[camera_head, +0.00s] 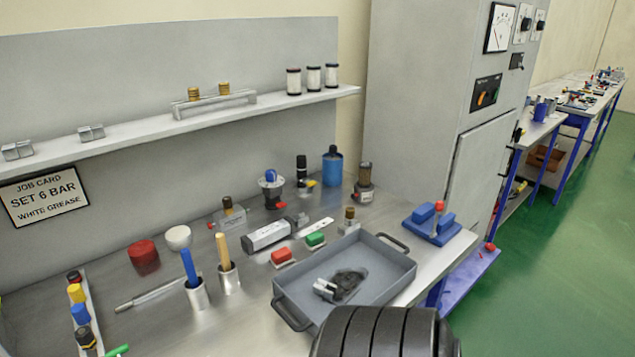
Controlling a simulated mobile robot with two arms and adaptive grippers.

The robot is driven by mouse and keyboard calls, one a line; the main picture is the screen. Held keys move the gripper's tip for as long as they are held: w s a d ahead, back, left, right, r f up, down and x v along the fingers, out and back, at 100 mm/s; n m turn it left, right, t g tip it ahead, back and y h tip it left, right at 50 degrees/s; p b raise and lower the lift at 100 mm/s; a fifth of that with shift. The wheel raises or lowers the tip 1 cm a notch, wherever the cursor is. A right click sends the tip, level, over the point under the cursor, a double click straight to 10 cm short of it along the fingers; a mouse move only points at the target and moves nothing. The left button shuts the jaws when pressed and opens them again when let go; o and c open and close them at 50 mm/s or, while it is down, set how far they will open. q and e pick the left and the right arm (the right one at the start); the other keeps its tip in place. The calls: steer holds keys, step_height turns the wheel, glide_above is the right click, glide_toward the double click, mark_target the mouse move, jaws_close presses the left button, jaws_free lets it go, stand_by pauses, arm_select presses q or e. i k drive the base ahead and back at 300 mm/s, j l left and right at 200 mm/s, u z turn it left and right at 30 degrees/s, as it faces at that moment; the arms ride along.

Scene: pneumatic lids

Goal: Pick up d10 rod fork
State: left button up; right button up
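A small metal fork-shaped piece (325,289) lies in the grey tray (391,277), beside a dark patch on the tray's floor. It looks like a rod fork, but its size cannot be read. Two small metal blocks, which could also be forks, sit on the wall shelf: one at the far left (17,150) and one a little to its right (91,132). Neither of my grippers shows. A black ribbed part of mine fills the bottom edge, in front of the tray's near side.
On the workbench (235,325) stand two metal cups with a blue and a tan handle (226,266), a red pot (144,257), a grey cylinder (268,235) and a blue fixture (432,225). A tall grey cabinet (415,110) stands behind right.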

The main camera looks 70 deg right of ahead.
mark_target(321, 288)
steer(key=z, duration=2.3)
steer(key=l+u, duration=0.15)
steer(key=u, duration=0.3)
steer(key=i+l+u, duration=0.1)
steer(key=u, duration=0.4)
steer(key=l+u, duration=0.2)
steer(key=l, duration=0.3)
steer(key=l+u, duration=0.2)
steer(key=l, duration=0.25)
steer(key=k+l+u, duration=0.2)
steer(key=l, duration=0.3)
steer(key=l+u, duration=0.2)
steer(key=l, duration=0.25)
steer(key=k+l+u, duration=0.2)
steer(key=l, duration=0.25)
steer(key=i, duration=0.1)
